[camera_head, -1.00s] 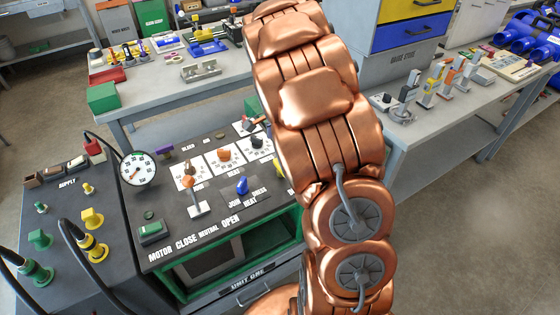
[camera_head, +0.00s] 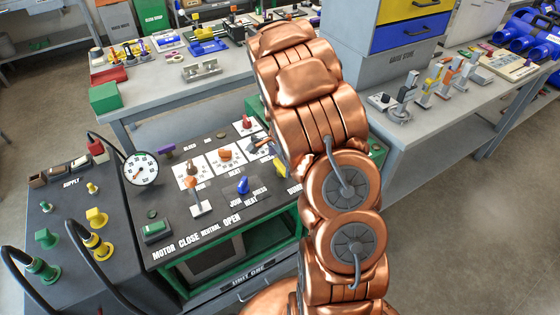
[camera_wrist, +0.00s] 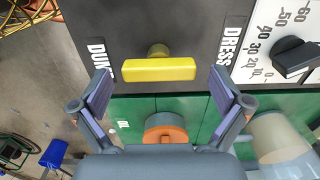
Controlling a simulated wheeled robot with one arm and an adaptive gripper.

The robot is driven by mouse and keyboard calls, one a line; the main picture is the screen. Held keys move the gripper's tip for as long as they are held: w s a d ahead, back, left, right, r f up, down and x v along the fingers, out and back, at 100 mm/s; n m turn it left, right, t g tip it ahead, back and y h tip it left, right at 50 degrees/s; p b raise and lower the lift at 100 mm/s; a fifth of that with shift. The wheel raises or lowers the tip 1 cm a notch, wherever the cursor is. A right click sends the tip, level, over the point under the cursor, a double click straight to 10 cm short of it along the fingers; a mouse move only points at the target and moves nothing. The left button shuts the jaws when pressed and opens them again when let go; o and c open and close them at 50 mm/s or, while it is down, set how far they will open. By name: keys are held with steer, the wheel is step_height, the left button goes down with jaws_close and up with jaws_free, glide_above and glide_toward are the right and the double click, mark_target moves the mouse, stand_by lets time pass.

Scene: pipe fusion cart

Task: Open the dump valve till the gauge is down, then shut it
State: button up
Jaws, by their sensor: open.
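In the wrist view a yellow bar handle (camera_wrist: 158,69) on a short brass stem stands on the dark panel, beside a label reading "DUM", its end hidden. I take it as the dump valve; it lies crosswise in the picture. My gripper (camera_wrist: 160,80) is open, with one finger on each side of the handle and a gap at both ends.
The console (camera_head: 215,238) carries a blue lever (camera_head: 243,186), an orange-topped lever (camera_head: 193,187), a green button (camera_head: 156,230) and dial knobs. In the wrist view an orange round knob (camera_wrist: 166,136) sits on the green front below the handle. A supply cart (camera_head: 65,215) with hoses stands left.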

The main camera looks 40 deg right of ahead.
steer(key=c, duration=1.1)
steer(key=shift+f+n+b, duration=0.15)
steer(key=shift+n+b, duration=0.25)
steer(key=shift+b, duration=0.2)
steer(key=n+b, duration=0.2)
steer(key=b, duration=0.1)
steer(key=shift+w+f+n, duration=0.1)
steer(key=shift+f+n, duration=0.05)
steer(key=shift+n, duration=0.15)
steer(key=n+b, duration=0.8)
steer(key=n, duration=0.2)
steer(key=shift+r, duration=0.2)
steer(key=shift+r+n+b, duration=0.1)
steer(key=shift+n+b, duration=0.95)
steer(key=shift+n, duration=1.15)
